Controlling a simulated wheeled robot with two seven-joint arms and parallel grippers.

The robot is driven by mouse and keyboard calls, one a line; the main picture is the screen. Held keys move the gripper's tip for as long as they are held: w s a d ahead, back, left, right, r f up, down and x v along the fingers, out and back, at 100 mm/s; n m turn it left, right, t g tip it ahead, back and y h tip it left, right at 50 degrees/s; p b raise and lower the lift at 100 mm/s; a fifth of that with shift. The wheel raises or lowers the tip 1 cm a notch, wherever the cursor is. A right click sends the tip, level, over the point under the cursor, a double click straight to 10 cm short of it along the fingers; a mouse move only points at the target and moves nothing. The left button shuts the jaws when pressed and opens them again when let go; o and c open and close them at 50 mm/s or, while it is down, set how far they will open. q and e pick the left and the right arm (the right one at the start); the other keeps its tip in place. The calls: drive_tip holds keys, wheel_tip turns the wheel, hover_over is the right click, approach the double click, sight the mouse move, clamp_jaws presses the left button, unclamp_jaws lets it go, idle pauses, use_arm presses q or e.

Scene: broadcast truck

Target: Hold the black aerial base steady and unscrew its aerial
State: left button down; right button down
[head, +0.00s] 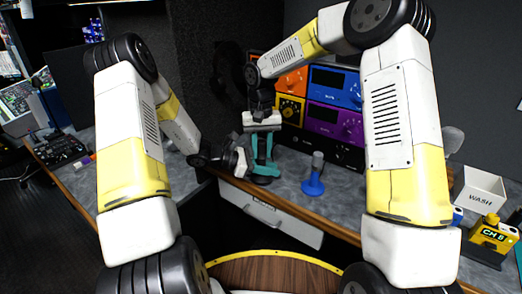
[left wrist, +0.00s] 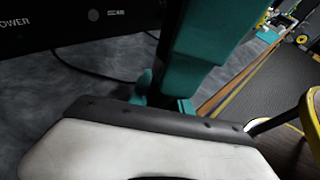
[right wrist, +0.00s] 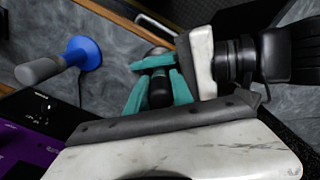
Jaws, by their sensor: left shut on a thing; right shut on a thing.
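The black aerial base (head: 262,180) stands on the worktop near its front edge, mostly hidden by my grippers. My left gripper (head: 248,163) comes in low from the left and is shut on the base; the contact is largely covered. My right gripper (head: 262,158) points down from above, its teal fingers shut around the dark aerial (right wrist: 159,92), which shows between them in the right wrist view. The two grippers are very close together. In the left wrist view, the right gripper's teal fingers (left wrist: 215,45) hide most of the base and aerial.
A blue aerial base (head: 313,188) with a grey aerial (head: 317,160) stands just to the right. Orange, blue and purple rack units (head: 335,120) line the back. A white WASH bin (head: 480,190) and a yellow box (head: 493,235) are at far right.

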drive_tip(key=n, duration=0.4)
drive_tip(key=shift+d, duration=0.15)
drive_tip(key=n, duration=0.5)
drive_tip(key=shift+w, duration=0.1)
drive_tip(key=n, duration=0.4)
drive_tip(key=shift+w+d+n, duration=0.1)
drive_tip(key=shift+n, duration=0.2)
drive_tip(key=n, duration=0.4)
drive_tip(key=shift+w, duration=0.1)
drive_tip(key=n, duration=0.7)
drive_tip(key=shift+w, duration=0.15)
drive_tip(key=n, duration=0.4)
drive_tip(key=shift+a, duration=0.25)
drive_tip(key=n, duration=0.3)
drive_tip(key=shift+a+n, duration=0.1)
drive_tip(key=shift+n, duration=0.2)
drive_tip(key=shift+r, duration=0.25)
